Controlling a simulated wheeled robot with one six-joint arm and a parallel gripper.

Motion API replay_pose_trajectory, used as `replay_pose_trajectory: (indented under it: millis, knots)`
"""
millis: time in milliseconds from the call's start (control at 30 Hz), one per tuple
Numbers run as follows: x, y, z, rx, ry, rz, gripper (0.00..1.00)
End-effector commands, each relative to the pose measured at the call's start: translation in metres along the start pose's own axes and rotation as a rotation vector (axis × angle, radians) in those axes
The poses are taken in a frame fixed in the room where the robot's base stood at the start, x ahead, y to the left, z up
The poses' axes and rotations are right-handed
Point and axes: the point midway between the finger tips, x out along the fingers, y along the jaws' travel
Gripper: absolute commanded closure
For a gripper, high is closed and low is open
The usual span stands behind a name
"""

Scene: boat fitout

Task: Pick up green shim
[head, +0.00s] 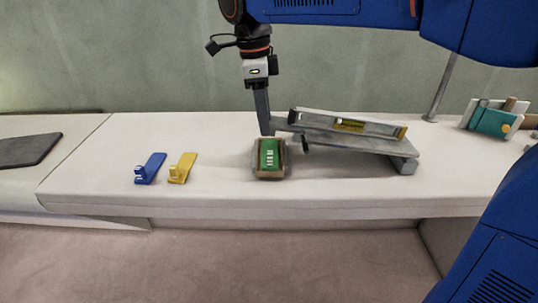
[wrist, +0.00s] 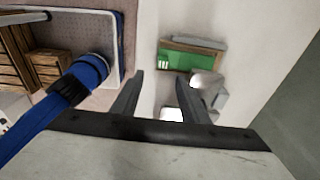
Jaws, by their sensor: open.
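A flat green piece (head: 269,153) with white marks sits in a small brown open box (head: 270,177) on the white bench. I cannot tell for sure that it is the green shim; no other green wedge shows clearly. In the wrist view the green piece (wrist: 190,61) lies just beyond the fingertips, right of centre. My gripper (head: 266,129) points down just behind the box, its fingers overlapping in the head view. In the wrist view my gripper (wrist: 162,78) has its fingers apart, with nothing held between them.
A blue shim (head: 150,168) and a yellow shim (head: 183,167) lie on the bench left of the box. A spirit level (head: 348,124) rests on a tilted grey plate (head: 370,145) close to my gripper's right. Bench front left of the box is mostly clear.

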Motion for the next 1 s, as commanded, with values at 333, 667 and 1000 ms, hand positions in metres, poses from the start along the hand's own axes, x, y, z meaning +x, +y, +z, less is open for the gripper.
replay_pose_trajectory:
  millis: [333, 667, 1000]
  knots:
    - [0.055, 0.000, 0.000, 0.000, 0.000, 0.001, 0.59]
    - [0.079, -0.003, 0.001, 0.000, 0.001, 0.002, 0.59]
    - [0.115, -0.006, 0.002, -0.001, 0.000, 0.000, 0.59]
